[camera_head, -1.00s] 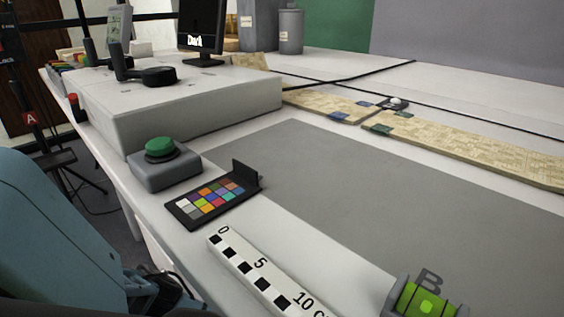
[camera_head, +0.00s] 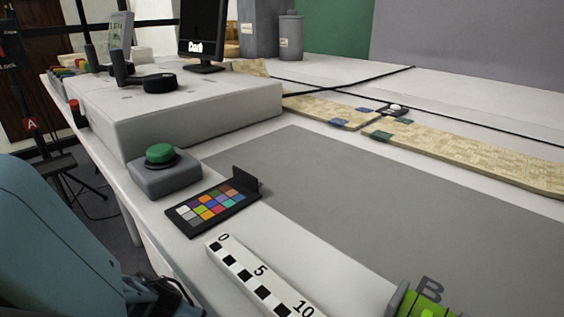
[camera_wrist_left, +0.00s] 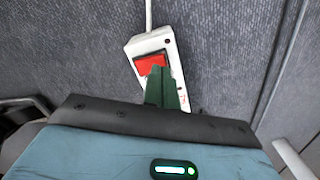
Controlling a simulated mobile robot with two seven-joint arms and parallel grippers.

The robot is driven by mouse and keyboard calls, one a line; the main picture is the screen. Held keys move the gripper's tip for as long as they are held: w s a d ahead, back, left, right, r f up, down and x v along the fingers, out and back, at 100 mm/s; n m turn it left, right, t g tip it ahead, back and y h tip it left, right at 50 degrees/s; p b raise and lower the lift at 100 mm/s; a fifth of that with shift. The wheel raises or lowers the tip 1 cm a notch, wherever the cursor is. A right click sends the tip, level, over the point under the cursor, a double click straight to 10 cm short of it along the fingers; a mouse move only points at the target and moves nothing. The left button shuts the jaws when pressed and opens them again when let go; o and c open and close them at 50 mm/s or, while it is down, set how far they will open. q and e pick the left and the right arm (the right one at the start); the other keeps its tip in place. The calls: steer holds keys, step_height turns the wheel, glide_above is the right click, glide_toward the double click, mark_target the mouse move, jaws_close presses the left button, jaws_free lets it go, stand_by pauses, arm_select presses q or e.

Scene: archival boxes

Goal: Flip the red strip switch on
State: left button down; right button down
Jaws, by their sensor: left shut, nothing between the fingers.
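In the left wrist view a white power strip (camera_wrist_left: 135,46) lies on the grey floor, with a cord running up from its far end. Its red switch (camera_wrist_left: 149,64) sits near that end, with its lower part hidden behind the fingers. My left gripper (camera_wrist_left: 157,72) is shut and empty, its dark green fingertips overlapping the switch's lower edge in the picture. I cannot tell whether they touch it. The strip does not show in the head view, where my left arm reaches down beside the table. My right gripper is not in view.
The white table (camera_head: 215,160) holds a green push button (camera_head: 160,154) on a grey base, a colour chart (camera_head: 213,206), a scale bar (camera_head: 262,282) and a large grey box (camera_head: 190,115). A tripod (camera_head: 68,170) stands left of the table. Bare floor surrounds the strip.

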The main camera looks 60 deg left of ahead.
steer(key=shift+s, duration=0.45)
arm_select(q)
steer(key=shift+f+b, duration=0.35)
steer(key=shift+f, duration=0.15)
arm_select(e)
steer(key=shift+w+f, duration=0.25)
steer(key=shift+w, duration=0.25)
arm_select(q)
steer(key=shift+f, duration=0.2)
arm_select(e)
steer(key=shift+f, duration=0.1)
